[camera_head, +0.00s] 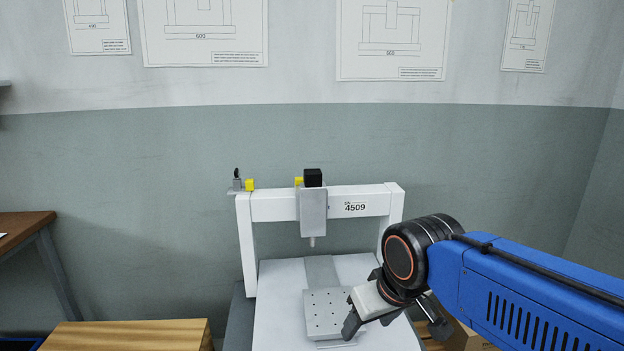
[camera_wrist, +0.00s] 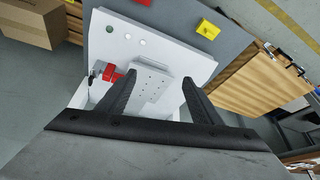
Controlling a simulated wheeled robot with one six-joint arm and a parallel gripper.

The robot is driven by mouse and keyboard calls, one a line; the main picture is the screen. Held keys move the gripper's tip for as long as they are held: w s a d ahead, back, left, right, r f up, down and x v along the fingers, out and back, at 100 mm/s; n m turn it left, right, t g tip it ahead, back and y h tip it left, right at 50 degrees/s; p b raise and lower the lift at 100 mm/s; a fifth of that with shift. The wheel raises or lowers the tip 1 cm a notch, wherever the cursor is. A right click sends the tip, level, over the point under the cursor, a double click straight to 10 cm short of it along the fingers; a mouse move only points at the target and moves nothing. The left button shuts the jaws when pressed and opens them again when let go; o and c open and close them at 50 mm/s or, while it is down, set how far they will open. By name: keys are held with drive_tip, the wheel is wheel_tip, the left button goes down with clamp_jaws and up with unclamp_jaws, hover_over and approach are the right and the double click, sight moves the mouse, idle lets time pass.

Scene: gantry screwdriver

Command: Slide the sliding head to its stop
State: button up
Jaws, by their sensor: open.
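The sliding head (camera_head: 313,212) is a grey block with a black cap and a thin downward tip. It sits near the middle of the white gantry crossbar (camera_head: 275,201) in the head view. A yellow block (camera_head: 250,185) and a small grey-and-black part (camera_head: 237,183) stand at the crossbar's left end; I cannot tell which is the stop. My gripper (camera_head: 360,302) is below and right of the head, over the base, apart from the head. In the wrist view, my gripper (camera_wrist: 158,88) is open and empty; the sliding head is not seen there.
A perforated plate (camera_head: 322,321) lies on the white base under my gripper. The wrist view shows a red part (camera_wrist: 112,74) beside it and a yellow block (camera_wrist: 207,29). The right gantry post (camera_head: 397,208) stands near my arm. Left of the gantry is clear wall.

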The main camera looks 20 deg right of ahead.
drive_tip(key=w+r+g, duration=0.1)
drive_tip(key=w+r, duration=1.1)
drive_tip(key=r, duration=0.3)
wheel_tip(320, 180, up, 18)
drive_tip(key=r+m+g, duration=0.1)
drive_tip(key=m+g, duration=0.2)
drive_tip(key=g, duration=0.1)
hover_over(313, 171)
wheel_tip(313, 171, down, 18)
drive_tip(key=shift+w+r, duration=0.1)
drive_tip(key=shift+r, duration=0.1)
clamp_jaws()
drive_tip(key=w+a, duration=0.3)
drive_tip(key=a, duration=1)
drive_tip(key=shift+w, duration=0.4)
